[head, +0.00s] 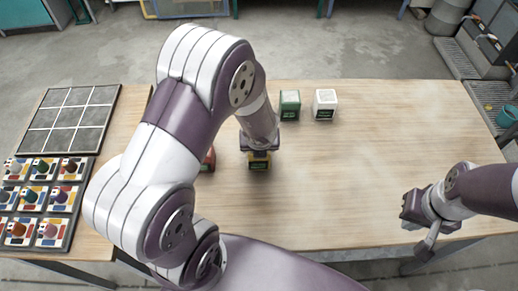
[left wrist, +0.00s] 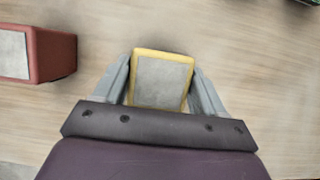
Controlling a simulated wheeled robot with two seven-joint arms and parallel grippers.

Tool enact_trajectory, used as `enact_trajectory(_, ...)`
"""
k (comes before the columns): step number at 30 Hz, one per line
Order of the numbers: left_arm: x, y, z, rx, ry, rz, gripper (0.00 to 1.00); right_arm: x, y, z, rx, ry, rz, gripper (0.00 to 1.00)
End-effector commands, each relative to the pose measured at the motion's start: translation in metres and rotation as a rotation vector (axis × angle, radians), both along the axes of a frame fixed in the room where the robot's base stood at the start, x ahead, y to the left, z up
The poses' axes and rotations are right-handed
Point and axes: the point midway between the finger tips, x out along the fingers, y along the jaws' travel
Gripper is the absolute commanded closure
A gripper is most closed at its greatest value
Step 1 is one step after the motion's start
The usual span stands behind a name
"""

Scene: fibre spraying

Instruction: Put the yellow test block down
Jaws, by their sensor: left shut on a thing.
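The yellow test block (head: 259,161) is under my left gripper (head: 259,150) near the middle of the wooden table. In the left wrist view the yellow block (left wrist: 162,79), with a grey top face, sits between the two fingers of my left gripper (left wrist: 162,85). The gripper is shut on it. I cannot tell whether the block touches the table. My right gripper (head: 418,212) is over the right front part of the table, away from the blocks; its fingers are too unclear to tell open from shut.
A red block (left wrist: 38,53) stands left of the yellow one; my arm partly hides it in the head view (head: 208,158). A green block (head: 290,105) and a white block (head: 325,104) stand behind. A grey gridded tray (head: 70,119) is at left. The table's right side (head: 400,140) is clear.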

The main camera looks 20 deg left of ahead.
Motion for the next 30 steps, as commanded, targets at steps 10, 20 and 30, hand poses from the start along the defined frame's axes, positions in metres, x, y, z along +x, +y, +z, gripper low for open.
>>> enact_trajectory(10,0.001,0.0,-0.009,0.0,-0.003,0.0,0.83,0.0,0.0,-0.005,0.0,0.0,0.0,1.0)
enact_trajectory(20,0.0,0.0,-0.012,0.0,-0.001,0.0,0.04,0.0,0.0,-0.007,0.0,0.0,0.0,1.0)
enact_trajectory(30,-0.005,-0.003,0.014,-0.001,-0.005,0.0,0.04,0.0,0.0,0.007,0.0,0.0,0.0,1.0)
